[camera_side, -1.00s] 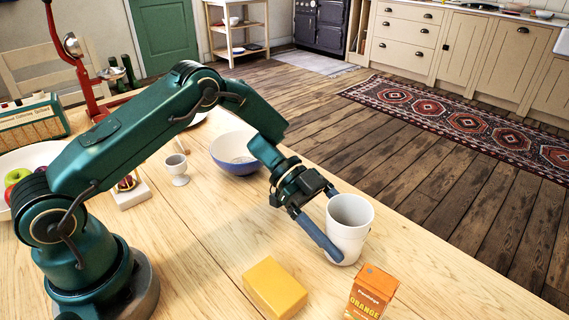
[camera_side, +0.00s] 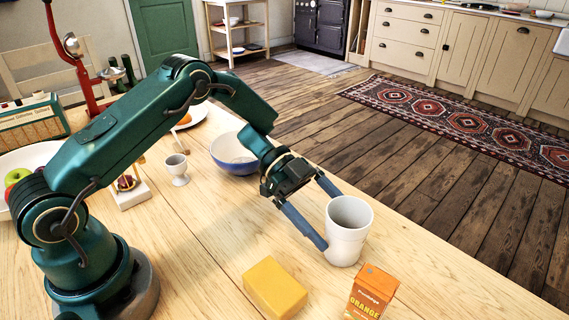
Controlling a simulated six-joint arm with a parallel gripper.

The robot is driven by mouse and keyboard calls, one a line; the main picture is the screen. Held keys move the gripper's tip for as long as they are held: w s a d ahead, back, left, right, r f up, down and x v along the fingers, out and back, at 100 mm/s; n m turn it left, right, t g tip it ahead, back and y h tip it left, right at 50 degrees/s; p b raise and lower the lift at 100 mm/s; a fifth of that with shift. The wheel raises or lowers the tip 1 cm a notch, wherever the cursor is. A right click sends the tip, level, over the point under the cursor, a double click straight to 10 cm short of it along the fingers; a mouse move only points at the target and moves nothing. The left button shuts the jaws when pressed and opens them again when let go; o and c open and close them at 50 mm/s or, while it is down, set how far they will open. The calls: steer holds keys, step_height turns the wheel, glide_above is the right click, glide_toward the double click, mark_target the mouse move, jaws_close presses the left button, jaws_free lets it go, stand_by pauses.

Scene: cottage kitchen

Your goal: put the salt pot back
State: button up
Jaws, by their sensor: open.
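The salt pot, taken to be the plain white open-topped pot (camera_side: 350,236), stands upright on the wooden table near its edge, at the right. My gripper (camera_side: 331,221) is just to the left of the pot, with its two blue-grey fingers spread apart and nothing held between them. The fingertips reach close to the pot's near-left and far-left sides; I cannot tell whether either touches it.
An orange juice carton (camera_side: 370,294) stands in front of the pot, and a yellow block (camera_side: 275,287) lies to its left. A blue and white bowl (camera_side: 232,152), an egg cup (camera_side: 177,168) and a plate (camera_side: 199,110) are further back. The table edge runs close behind the pot.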

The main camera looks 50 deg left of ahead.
steer(key=shift+v, duration=2.25)
